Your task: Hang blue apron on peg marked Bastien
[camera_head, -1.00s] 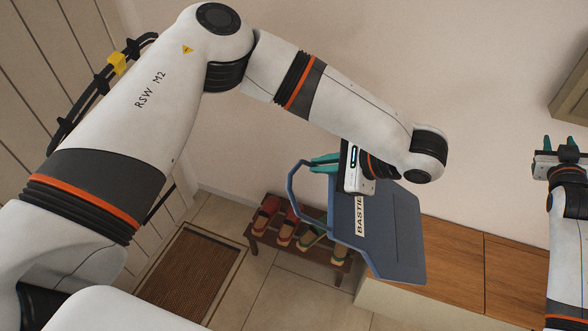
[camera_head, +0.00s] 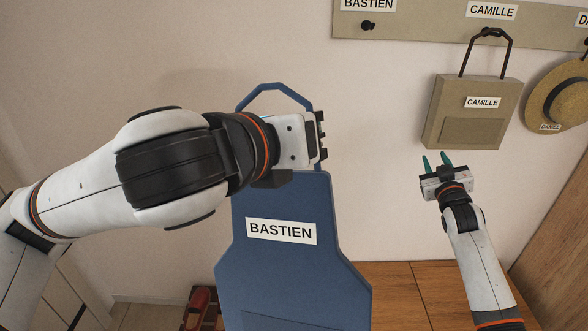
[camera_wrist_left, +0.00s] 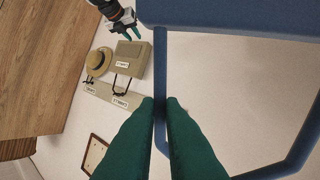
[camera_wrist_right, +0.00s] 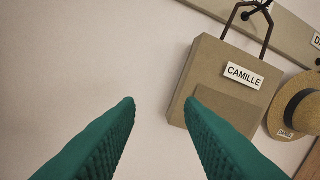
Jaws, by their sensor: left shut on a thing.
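The blue apron (camera_head: 285,200) hangs upright with a white label (camera_head: 281,231) reading BASTIEN. My left gripper (camera_head: 319,140) is shut on its neck strap, which also shows between the green fingers in the left wrist view (camera_wrist_left: 161,80). The fingertips are hidden in the head view. The peg marked Bastien (camera_head: 368,25) is a bare dark knob on the wall board, above and to the right of the apron, under a partly cut-off BASTIEN sign (camera_head: 368,4). My right gripper (camera_head: 437,160) is open and empty, below the Camille bag.
A tan bag (camera_head: 470,110) labelled CAMILLE hangs on the middle peg. A straw hat (camera_head: 562,100) labelled DANIEL hangs to its right. A wooden bench top (camera_head: 390,290) lies below. The wall between apron and peg is clear.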

